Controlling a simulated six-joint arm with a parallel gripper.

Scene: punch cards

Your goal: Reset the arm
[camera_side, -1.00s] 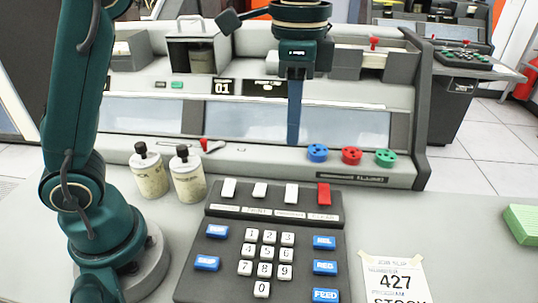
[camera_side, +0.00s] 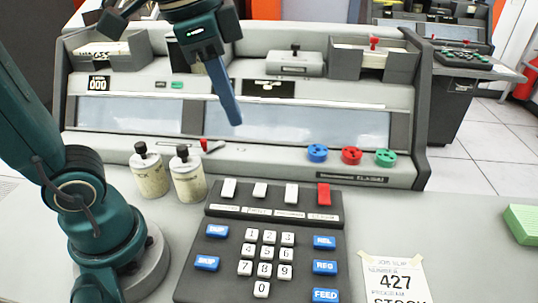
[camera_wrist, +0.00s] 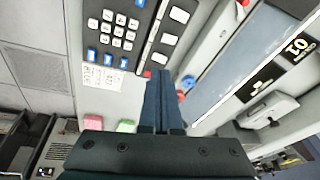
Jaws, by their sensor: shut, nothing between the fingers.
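My gripper (camera_side: 235,122) hangs in front of the console's sloped panel in the side view. Its dark blue fingers are together, tilted with the tips down and to the right, with nothing between them. The tips are apart from the keypad and appear to be in open air. In the wrist view the closed fingers (camera_wrist: 162,85) point up the picture, with the keypad and knobs beyond them.
A keypad (camera_side: 222,262) lies in front, beside two small bottles (camera_side: 188,173) and a paper slip (camera_side: 395,280). Blue, red and green knobs (camera_side: 351,156) line the console (camera_side: 420,150). A green block (camera_side: 522,222) lies at the right. Card trays (camera_side: 372,62) stand on top.

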